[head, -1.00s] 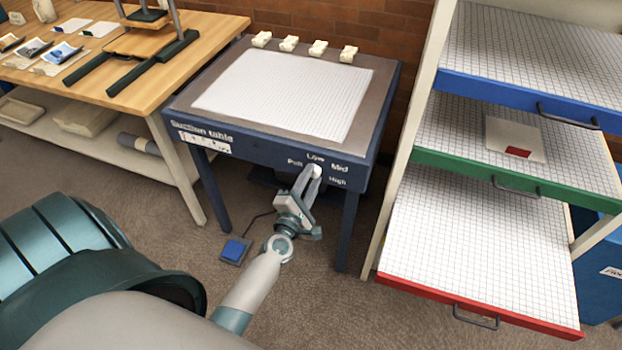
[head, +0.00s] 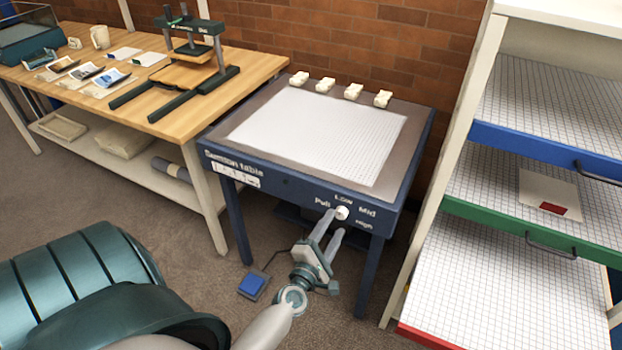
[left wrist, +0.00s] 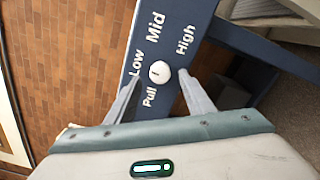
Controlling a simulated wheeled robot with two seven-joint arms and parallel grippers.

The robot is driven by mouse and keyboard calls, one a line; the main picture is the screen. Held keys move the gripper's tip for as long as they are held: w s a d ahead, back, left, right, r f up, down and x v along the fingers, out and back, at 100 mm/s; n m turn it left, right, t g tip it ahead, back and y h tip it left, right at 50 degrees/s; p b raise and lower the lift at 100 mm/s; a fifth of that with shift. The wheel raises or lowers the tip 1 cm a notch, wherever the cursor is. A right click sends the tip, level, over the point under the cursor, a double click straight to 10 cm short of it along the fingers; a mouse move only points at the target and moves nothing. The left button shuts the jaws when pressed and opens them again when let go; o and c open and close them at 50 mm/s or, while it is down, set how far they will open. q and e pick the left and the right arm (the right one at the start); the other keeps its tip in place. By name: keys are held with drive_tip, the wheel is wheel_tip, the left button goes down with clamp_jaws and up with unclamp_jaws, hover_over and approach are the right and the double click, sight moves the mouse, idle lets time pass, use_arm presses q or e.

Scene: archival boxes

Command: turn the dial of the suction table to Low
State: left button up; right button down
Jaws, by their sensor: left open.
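The suction table (head: 412,150) is a dark blue table with a white gridded top. Its dial (head: 342,213) is a small round white knob on the front panel, ringed by the words Pull, Low, Mid and High. In the left wrist view the dial (left wrist: 159,72) carries a short dark mark, too small to tell which word it points at. My left gripper (head: 334,224) is open in front of the panel. In the left wrist view its fingers (left wrist: 160,80) stand to either side of the dial, with visible gaps. My right gripper is not in view.
A blue pedal (head: 253,284) lies on the floor by the table's legs. Several white blocks (head: 353,91) sit on the table's back edge. A rack of gridded trays (head: 500,228) stands close on the right. A wooden workbench (head: 150,90) stands on the left.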

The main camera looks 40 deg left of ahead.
use_arm(q)
drive_tip(key=b+v, duration=0.3)
drive_tip(key=v, duration=1.1)
drive_tip(key=shift+s, duration=0.15)
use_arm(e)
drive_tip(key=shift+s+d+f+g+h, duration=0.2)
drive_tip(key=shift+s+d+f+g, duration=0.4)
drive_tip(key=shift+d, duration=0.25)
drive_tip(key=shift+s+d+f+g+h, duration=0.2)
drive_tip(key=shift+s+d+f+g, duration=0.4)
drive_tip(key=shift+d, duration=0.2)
use_arm(q)
drive_tip(key=shift+f, duration=0.1)
